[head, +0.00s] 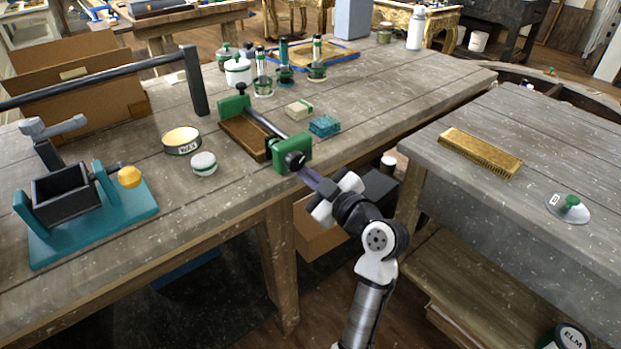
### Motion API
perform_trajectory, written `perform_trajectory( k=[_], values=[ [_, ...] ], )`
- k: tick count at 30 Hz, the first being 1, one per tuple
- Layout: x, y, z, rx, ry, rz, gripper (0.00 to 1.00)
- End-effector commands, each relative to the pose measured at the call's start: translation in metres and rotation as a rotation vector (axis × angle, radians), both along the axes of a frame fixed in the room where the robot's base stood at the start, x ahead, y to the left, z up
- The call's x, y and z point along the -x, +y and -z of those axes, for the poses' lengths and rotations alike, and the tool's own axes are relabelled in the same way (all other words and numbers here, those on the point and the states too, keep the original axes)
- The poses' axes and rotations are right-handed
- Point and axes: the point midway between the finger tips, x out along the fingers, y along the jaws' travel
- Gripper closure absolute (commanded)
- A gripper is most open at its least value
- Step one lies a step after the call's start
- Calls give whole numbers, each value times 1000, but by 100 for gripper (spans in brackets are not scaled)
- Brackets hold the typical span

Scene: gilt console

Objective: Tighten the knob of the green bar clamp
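The green bar clamp (284,153) lies on the wooden workbench near its front edge. It has two green jaws joined by a dark metal bar (263,124), with a brown wooden block (244,138) beside the bar between the jaws. A black knob (295,160) shows at the near jaw, facing my arm. My gripper (305,175) reaches up from the lower right, with its purplish fingers at or very close to the knob. I cannot tell whether the fingers touch it, nor how far apart they are. The arm's wrist hides part of the area behind.
A wax tin (182,141), a white jar (204,163) and a teal vise-like fixture (85,205) stand to the left. A brush (481,153) lies on the right table, across a gap.

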Motion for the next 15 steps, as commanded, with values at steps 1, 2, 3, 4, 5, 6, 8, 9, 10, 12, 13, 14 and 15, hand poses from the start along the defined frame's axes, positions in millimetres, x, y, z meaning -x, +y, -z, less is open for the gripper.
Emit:
perform_trajectory(
  k=[1, 2, 3, 4, 5, 6, 8, 9, 10, 12, 13, 14, 15],
  values=[
    [1, 3, -3, 0, -8, -7, 100],
    [1, 3, -3, 0, -7, -7, 100],
    [1, 3, -3, 0, -7, -7, 100],
    [1, 2, -2, 0, -7, -7, 100],
    [1, 2, -2, 0, -7, -7, 100],
    [1, 2, -1, -1, -8, -6, 100],
    [0, 1, 1, -1, -8, -6, 100],
    [0, 1, 3, -1, -8, -6, 100],
    [0, 1, 4, 0, -7, -6, 100],
    [-1, 0, 6, 0, -6, -5, 100],
    [-1, -1, 6, -1, -6, -4, 100],
    [-1, -1, 6, 0, -6, -4, 100],
    [-1, -2, 6, 0, -5, -3, 100]
  ],
)
